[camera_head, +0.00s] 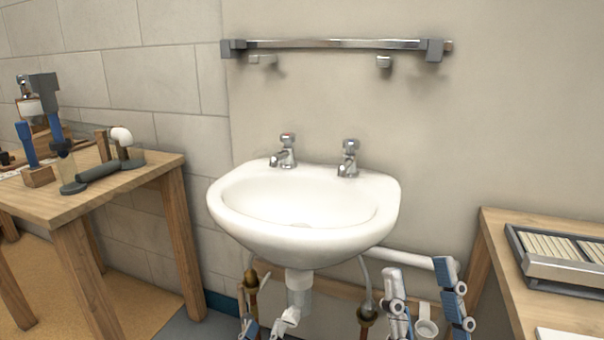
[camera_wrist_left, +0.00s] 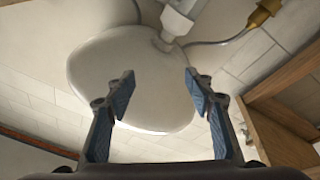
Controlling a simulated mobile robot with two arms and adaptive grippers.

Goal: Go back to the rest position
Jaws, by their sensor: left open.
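My left gripper (camera_head: 268,322) is low at the bottom edge of the head view, below the sink and near its white drain pipe (camera_head: 299,281). In the left wrist view its two blue-padded fingers (camera_wrist_left: 159,82) stand apart with nothing between them. The sink's underside (camera_wrist_left: 125,75) lies beyond them. My right gripper (camera_head: 419,272) is below and right of the sink, its blue-padded fingers upright and apart. A small pale ring-shaped piece (camera_head: 427,325) shows low between them; I cannot tell whether it touches them.
The white sink (camera_head: 240,225) with two chrome taps is on the wall, under a metal rail (camera_head: 335,43). A wooden table (camera_head: 110,195) with tools stands left. Another wooden table (camera_head: 505,270) with a grey tray (camera_head: 560,272) stands right. Hoses and brass fittings (camera_head: 368,312) hang below the sink.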

